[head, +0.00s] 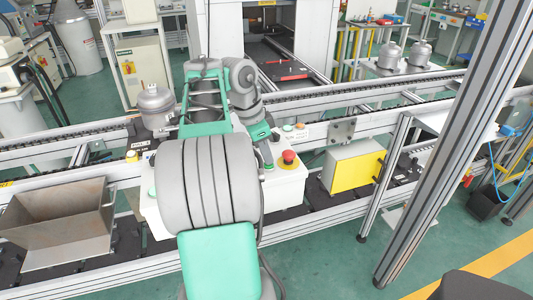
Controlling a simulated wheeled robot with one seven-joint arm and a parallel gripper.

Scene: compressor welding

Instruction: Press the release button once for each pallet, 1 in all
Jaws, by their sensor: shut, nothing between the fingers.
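A white control box (290,190) stands at the front of the conveyor line, partly hidden behind my arm. A red mushroom button (288,158) sits on its top. A pale green button (288,128) and a small light-coloured button (300,126) show behind it. I cannot tell which is the release button. My gripper (268,164) points down over the box, just left of the red button. It is shut and empty; whether its tip touches the box top or a button beneath cannot be told. A grey compressor (155,106) stands on the conveyor at the left; its pallet is mostly hidden.
A conveyor rail (350,93) runs across behind the box. A yellow-fronted box (357,172) stands to the right, and an aluminium post (440,150) rises farther right. A metal bin (58,215) is at the left. More compressors (420,53) stand on a back table.

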